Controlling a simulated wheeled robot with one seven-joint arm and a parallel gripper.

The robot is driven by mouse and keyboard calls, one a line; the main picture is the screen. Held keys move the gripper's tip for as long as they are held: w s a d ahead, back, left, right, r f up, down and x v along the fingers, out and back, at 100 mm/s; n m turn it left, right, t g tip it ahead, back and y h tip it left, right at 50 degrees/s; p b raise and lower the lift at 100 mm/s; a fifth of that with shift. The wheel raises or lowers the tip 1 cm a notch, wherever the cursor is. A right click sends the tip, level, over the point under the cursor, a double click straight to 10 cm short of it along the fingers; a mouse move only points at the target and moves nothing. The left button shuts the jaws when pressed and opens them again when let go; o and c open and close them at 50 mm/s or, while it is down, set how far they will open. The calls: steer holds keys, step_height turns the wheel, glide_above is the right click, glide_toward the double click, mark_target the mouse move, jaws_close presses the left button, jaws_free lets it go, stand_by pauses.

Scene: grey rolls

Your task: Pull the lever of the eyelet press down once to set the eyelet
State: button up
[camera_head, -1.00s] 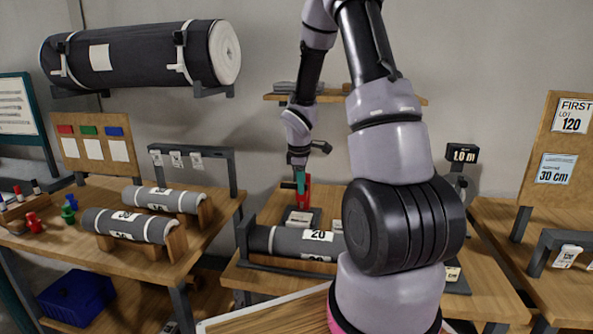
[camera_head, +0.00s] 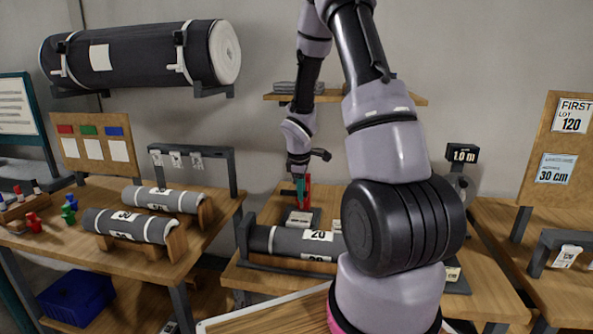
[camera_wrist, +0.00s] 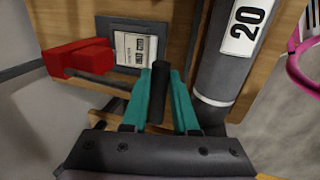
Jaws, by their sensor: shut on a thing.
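The red eyelet press (camera_head: 308,188) stands on the back of the middle bench, partly hidden by my gripper. It also shows at the left of the wrist view (camera_wrist: 80,58). Its dark base carries a white label (camera_wrist: 136,50). The black lever handle (camera_wrist: 158,92) lies between my teal fingers. My gripper (camera_head: 301,191) is shut on this handle, beside the red body; the fingers flank it in the wrist view (camera_wrist: 163,85). Whether an eyelet sits in the press is hidden.
A grey roll (camera_head: 290,241) labelled 20 lies in front of the press and shows at the right in the wrist view (camera_wrist: 228,60). A shelf (camera_head: 330,98) is on the wall behind my arm. Smaller rolls (camera_head: 130,225) lie on the left bench.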

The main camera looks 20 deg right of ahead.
steer(key=shift+s+f, duration=0.1)
steer(key=shift+f, duration=0.8)
steer(key=o, duration=0.9)
